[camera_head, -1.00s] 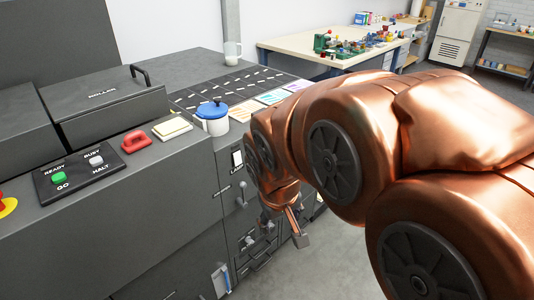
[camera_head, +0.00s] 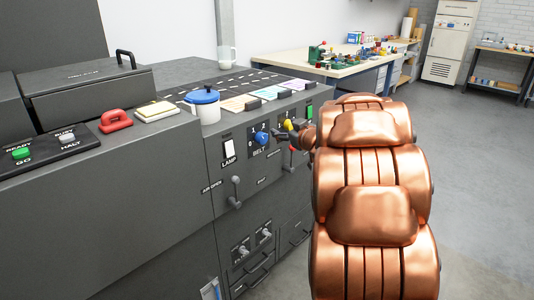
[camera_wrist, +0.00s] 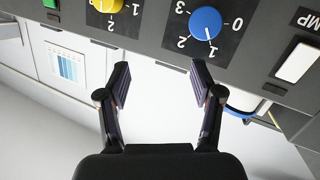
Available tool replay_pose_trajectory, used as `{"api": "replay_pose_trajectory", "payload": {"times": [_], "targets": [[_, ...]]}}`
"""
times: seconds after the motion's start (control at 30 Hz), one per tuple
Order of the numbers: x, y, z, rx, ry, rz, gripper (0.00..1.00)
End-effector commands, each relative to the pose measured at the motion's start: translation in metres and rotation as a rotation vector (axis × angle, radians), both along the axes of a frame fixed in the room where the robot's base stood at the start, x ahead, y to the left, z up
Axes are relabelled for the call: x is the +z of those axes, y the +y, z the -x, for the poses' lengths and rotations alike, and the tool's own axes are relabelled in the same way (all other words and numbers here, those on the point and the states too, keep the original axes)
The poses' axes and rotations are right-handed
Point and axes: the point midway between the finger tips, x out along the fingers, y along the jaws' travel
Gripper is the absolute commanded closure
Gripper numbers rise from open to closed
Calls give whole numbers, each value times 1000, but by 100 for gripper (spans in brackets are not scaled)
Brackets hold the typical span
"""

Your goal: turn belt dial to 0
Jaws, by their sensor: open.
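The belt dial is a blue round knob (camera_head: 262,137) on the dark machine's front panel, above the word BELT. In the wrist view, which looks upside down, the blue knob (camera_wrist: 205,22) sits at the top, and its white line appears to point towards the 1. The 0 is on the right of the knob there. My gripper (camera_wrist: 161,72) is open and empty, with its two fingers apart below the panel in that picture, the right finger nearest the blue knob.
A yellow dial (camera_head: 289,124) is right of the blue one, close to my gripper. A white LAMP switch (camera_head: 229,150) is on its left. A blue-lidded pot (camera_head: 204,106) stands on top.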

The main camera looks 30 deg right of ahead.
Motion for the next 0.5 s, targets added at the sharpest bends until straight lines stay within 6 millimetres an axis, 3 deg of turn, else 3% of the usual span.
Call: {"api": "replay_pose_trajectory", "payload": {"times": [0.03,0.13,0.33,0.5], "targets": [[-19,-4,0,42,-26,-14,34],[-34,-1,2,143,-77,-47,34],[-53,8,13,294,-147,-114,34],[-58,14,19,351,-170,-143,34]]}}
